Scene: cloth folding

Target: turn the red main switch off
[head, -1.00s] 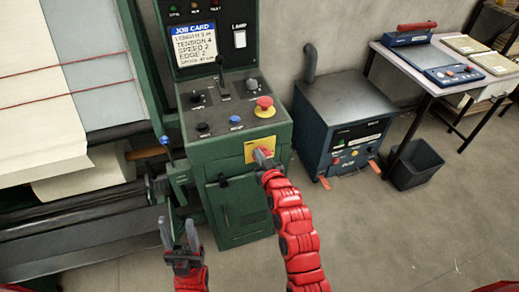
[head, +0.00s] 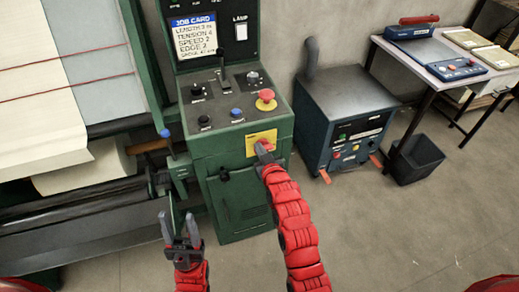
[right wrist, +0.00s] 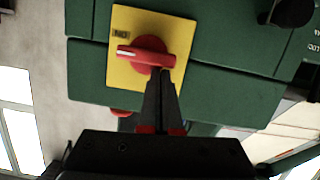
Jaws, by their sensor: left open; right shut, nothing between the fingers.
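The red main switch (right wrist: 149,54) sits on a yellow plate (right wrist: 118,75) on the front of the green cabinet (head: 238,210). In the right wrist view its handle lies crosswise, its white-marked end to the left near a dark label. In the head view the switch (head: 266,144) is partly hidden by my right gripper (head: 262,149). In the right wrist view my right gripper (right wrist: 163,76) is shut and empty, its tips at the lower right edge of the knob; I cannot tell whether they touch. My left gripper (head: 179,222) is open and empty, low before the machine.
A red mushroom button (head: 266,96), a blue button (head: 236,113) and black knobs are on the panel above. A blue-grey machine (head: 350,100), a black bin (head: 415,160) and a table (head: 432,58) stand to the right. The floor in front is clear.

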